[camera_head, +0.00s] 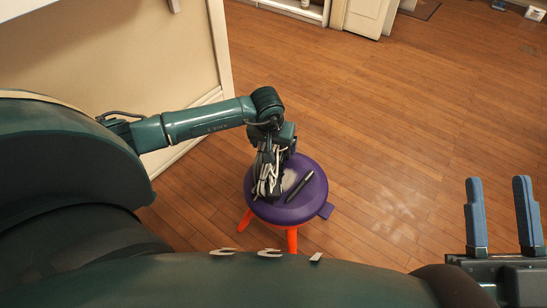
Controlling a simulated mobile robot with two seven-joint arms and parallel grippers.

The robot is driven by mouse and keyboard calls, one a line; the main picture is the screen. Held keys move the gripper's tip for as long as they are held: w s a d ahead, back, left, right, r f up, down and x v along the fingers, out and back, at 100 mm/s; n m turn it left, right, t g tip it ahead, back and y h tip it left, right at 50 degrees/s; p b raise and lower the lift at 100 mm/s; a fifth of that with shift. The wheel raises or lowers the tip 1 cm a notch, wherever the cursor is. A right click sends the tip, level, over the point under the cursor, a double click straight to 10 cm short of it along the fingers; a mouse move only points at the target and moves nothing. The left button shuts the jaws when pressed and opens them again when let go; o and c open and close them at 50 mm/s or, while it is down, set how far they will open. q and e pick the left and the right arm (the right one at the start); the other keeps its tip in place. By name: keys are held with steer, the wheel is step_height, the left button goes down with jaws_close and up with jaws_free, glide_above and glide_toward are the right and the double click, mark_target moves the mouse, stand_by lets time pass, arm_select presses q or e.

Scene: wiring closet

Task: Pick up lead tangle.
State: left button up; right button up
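A purple round stool (312,204) with orange legs stands on the floor in the middle of the view. The lead tangle (266,180), a bunch of pale grey and dark loops, is at the left side of its seat. My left gripper (270,172) points down over the stool, right at the tangle. The arm and the tangle hide its fingertips, so I cannot tell whether it is shut on the leads or whether they rest on the seat. My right gripper (498,183) is at the right edge, open and empty, with its two blue fingers apart.
A black pen-like object (300,187) lies on the seat, right of the tangle, by a pale patch (289,179). A cream panel (190,62) stands at the left. A white cabinet (367,17) is at the back.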

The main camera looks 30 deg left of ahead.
arm_select(q)
steer(key=c, duration=1.8)
steer(key=shift+r, duration=0.15)
